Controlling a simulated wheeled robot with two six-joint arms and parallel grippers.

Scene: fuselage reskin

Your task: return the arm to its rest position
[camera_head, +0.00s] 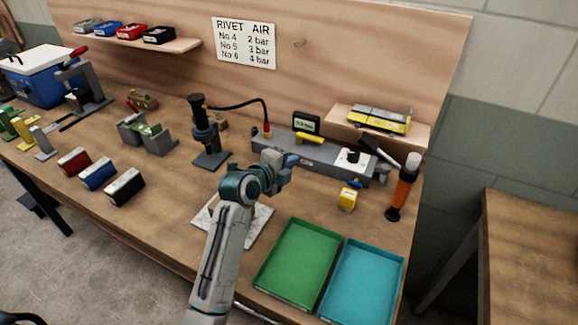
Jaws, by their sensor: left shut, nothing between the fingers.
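My left arm reaches up from the bottom middle over the wooden workbench (165,205). Its gripper (291,161) is shut and empty. In the picture it overlaps the front edge of the long grey fixture (325,160); I cannot tell how high above the bench it is. The arm's wrist partly covers a pale square plate (257,222) on the bench. My right gripper is not in view.
A green tray (262,284) and a blue tray (330,311) lie right of the arm. A yellow block (347,200) and an orange-handled tool (401,190) stand beyond them. A dark upright tool stand (205,135) is at left.

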